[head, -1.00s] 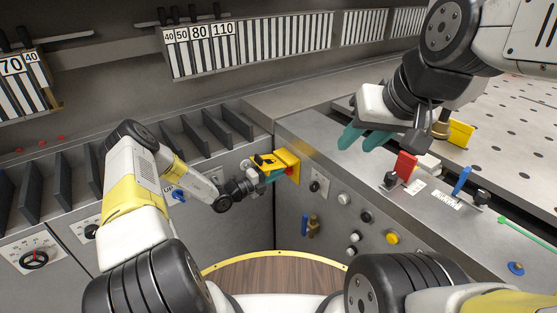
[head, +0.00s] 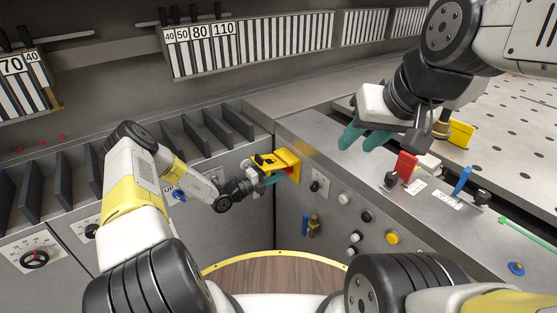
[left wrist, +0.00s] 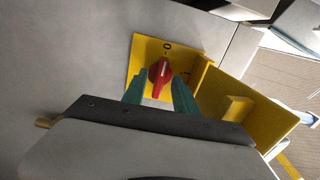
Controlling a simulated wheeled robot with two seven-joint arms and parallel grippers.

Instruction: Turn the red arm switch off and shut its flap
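The red arm switch (left wrist: 160,77) is a rotary knob on a yellow plate (left wrist: 142,56) in the left wrist view. Its pointer is towards the "0" mark, with the "1" mark to the right. Its yellow flap (left wrist: 262,128) stands open at the plate's right side in that view. In the head view the yellow switch housing (head: 288,160) is at the cabinet corner. My left gripper (left wrist: 161,84) has its teal fingers on both sides of the knob, seemingly closed against it. My right gripper (head: 365,140) hangs above the right console with its teal fingers apart and nothing between them.
The right console has a red lever (head: 405,166), a blue lever (head: 462,180) and a yellow block (head: 461,133) on top. Its front carries several knobs and a yellow button (head: 392,237). A blue-handled knob (head: 179,195) is near my left forearm.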

